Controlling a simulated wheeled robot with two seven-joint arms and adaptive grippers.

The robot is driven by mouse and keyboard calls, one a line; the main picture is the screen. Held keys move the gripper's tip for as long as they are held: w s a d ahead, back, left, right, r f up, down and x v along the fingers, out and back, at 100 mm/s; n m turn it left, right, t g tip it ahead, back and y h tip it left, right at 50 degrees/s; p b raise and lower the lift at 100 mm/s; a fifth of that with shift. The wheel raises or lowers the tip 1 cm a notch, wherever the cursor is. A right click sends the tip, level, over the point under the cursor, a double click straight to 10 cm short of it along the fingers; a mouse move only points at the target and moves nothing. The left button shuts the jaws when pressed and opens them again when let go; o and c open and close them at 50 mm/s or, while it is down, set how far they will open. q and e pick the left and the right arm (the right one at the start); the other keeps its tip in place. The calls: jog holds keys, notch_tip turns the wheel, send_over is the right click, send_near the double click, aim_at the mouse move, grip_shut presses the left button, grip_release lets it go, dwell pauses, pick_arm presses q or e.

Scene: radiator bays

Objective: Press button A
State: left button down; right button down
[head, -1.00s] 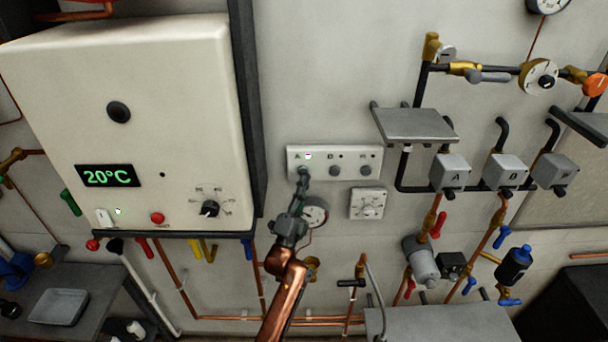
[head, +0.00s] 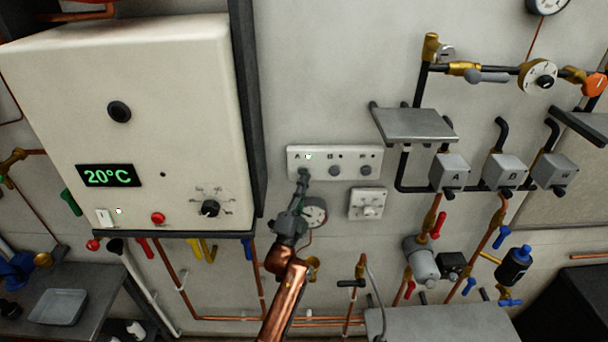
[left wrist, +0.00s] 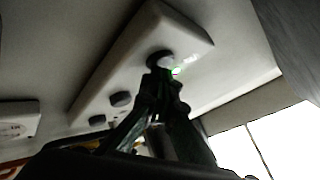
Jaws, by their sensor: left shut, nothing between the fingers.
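The white button panel (head: 351,163) is on the wall in the middle of the head view, with grey round buttons marked A, B and a third label. Button A is at the left end; in the head view my gripper's tip covers it. In the left wrist view button A (left wrist: 160,59) shows as a grey disc just beyond the fingertips, beside a small lit green light. My left gripper (head: 303,173) is shut and empty, its tip at button A; it also shows in the left wrist view (left wrist: 160,78). Whether the button is pushed in, I cannot tell. My right gripper is not in view.
A white boiler (head: 125,120) with a 20°C display stands at the left. A small white dial box (head: 367,204) and a round gauge (head: 315,212) sit below the panel. Pipes and grey valve boxes (head: 449,173) fill the right. The wall above the panel is clear.

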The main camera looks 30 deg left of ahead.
pick_arm(q)
jog(key=shift+s+f, duration=0.1)
jog(key=s+d, duration=0.1)
jog(key=s+d+p, duration=0.1)
jog(key=s, duration=0.1)
jog(key=s+d+p, duration=0.1)
jog(key=s, duration=0.1)
dwell(0.6)
dwell(0.9)
dwell(1.0)
